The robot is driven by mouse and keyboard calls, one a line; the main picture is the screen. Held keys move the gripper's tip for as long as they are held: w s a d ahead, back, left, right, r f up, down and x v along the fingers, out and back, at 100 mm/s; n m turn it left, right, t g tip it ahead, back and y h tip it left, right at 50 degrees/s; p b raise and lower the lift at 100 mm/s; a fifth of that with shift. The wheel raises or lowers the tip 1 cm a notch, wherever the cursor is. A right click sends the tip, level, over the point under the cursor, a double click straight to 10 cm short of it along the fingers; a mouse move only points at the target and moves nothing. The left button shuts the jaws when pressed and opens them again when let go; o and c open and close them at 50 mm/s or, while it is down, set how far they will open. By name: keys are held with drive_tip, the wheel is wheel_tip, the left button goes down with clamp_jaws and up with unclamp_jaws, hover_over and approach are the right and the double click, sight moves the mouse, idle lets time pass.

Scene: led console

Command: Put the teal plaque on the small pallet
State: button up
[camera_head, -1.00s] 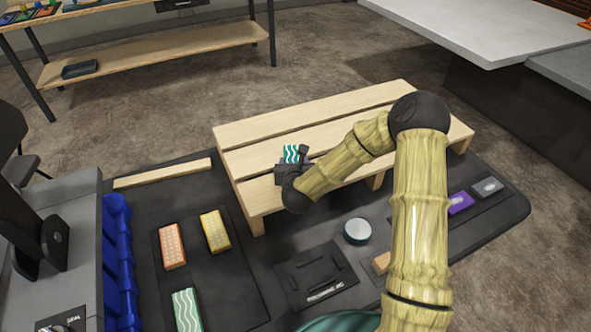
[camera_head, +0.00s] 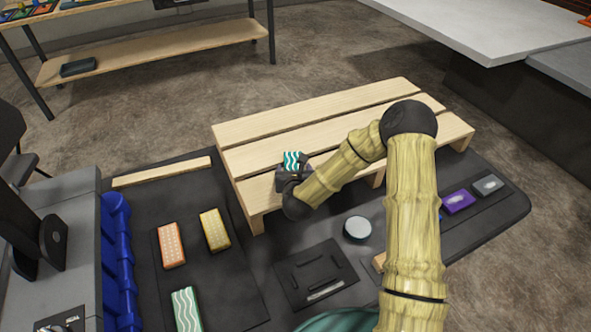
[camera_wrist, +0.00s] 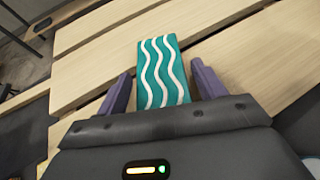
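The teal plaque (camera_wrist: 163,72) has white wavy lines and lies on the slats of the small pallet (camera_head: 330,136). In the head view, the plaque (camera_head: 291,161) shows at the pallet's near left part, just beyond my gripper (camera_head: 292,172). In the wrist view, my gripper (camera_wrist: 163,88) is open, with one purple finger on each side of the plaque. A gap shows between each finger and the plaque. The plaque's near end is hidden behind the gripper body.
An orange block (camera_head: 171,245), a yellow block (camera_head: 214,229) and a pale green wavy block (camera_head: 186,310) lie on the dark mat at left. A round grey-topped puck (camera_head: 357,228) and a purple block (camera_head: 458,202) lie nearer than the pallet. Much of the pallet top is clear.

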drive_tip(key=shift+o, duration=0.3)
drive_tip(key=shift+s+a, duration=0.1)
drive_tip(key=shift+s, duration=0.05)
drive_tip(key=shift+r, duration=0.1)
drive_tip(key=shift+r, duration=0.15)
drive_tip(key=shift+s, duration=0.35)
drive_tip(key=b+v, duration=0.1)
drive_tip(key=v, duration=1)
drive_tip(key=shift+r, duration=0.15)
